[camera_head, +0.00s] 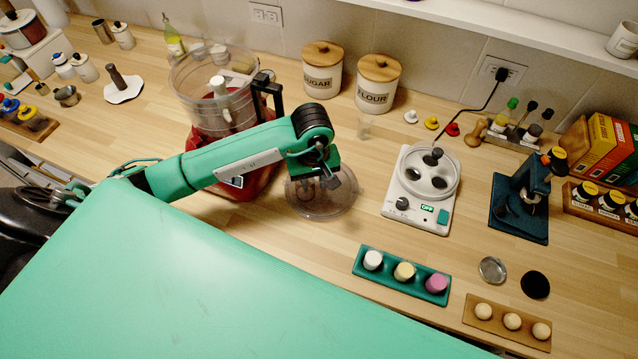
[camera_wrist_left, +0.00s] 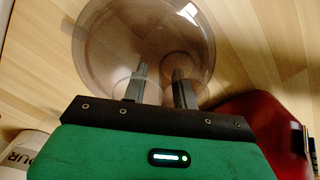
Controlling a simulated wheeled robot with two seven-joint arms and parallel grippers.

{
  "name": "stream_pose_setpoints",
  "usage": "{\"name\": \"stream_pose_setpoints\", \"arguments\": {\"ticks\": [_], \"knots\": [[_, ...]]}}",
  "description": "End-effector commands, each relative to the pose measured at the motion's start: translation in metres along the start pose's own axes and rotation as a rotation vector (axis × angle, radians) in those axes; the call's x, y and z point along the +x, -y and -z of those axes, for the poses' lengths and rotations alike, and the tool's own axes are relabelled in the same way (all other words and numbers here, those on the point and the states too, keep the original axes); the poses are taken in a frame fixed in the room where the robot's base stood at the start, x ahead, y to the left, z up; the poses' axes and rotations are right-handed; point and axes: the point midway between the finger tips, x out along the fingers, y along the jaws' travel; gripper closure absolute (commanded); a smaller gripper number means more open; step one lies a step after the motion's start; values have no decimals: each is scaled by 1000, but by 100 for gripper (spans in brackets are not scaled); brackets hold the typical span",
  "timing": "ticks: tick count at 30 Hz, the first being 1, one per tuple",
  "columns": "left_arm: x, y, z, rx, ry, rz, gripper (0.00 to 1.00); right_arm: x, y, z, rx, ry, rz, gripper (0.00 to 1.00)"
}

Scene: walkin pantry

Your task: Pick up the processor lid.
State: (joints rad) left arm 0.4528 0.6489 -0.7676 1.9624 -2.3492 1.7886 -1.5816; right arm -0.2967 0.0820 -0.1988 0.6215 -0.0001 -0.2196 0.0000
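The processor lid (camera_head: 322,211) is a clear round disc lying on the wooden counter, to the right of the red food processor (camera_head: 262,180). It also fills the upper middle of the left wrist view (camera_wrist_left: 108,40), where clear round tube shapes show on it. My left gripper (camera_head: 320,186) is right over the lid, pointing down. In the left wrist view its two grey fingers (camera_wrist_left: 160,78) stand apart, with a gap between them, close to the tube shapes. Whether a finger touches the lid cannot be told. My right gripper is not in view.
A white scale-like appliance (camera_head: 417,205) stands right of the lid. A green tray (camera_head: 403,277) with several small jars lies in front of it. Sugar (camera_head: 322,72) and flour (camera_head: 377,84) canisters stand behind. Bare counter surrounds the lid's right and front sides.

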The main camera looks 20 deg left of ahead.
Motion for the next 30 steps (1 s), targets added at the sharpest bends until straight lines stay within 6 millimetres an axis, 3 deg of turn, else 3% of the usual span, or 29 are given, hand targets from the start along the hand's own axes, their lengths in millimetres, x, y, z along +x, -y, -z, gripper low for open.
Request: {"name": "stream_pose_setpoints", "arguments": {"ticks": [7, 12, 24, 30], "knots": [[1, 0, -1, 1, -1, -1, 72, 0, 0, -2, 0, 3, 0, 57], [1, 0, -1, 0, -1, 0, 100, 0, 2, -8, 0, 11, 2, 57], [-1, 0, 0, 0, -1, 0, 100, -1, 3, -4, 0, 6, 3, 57], [-32, 2, 13, -10, -4, -1, 100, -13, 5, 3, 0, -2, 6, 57]]}}
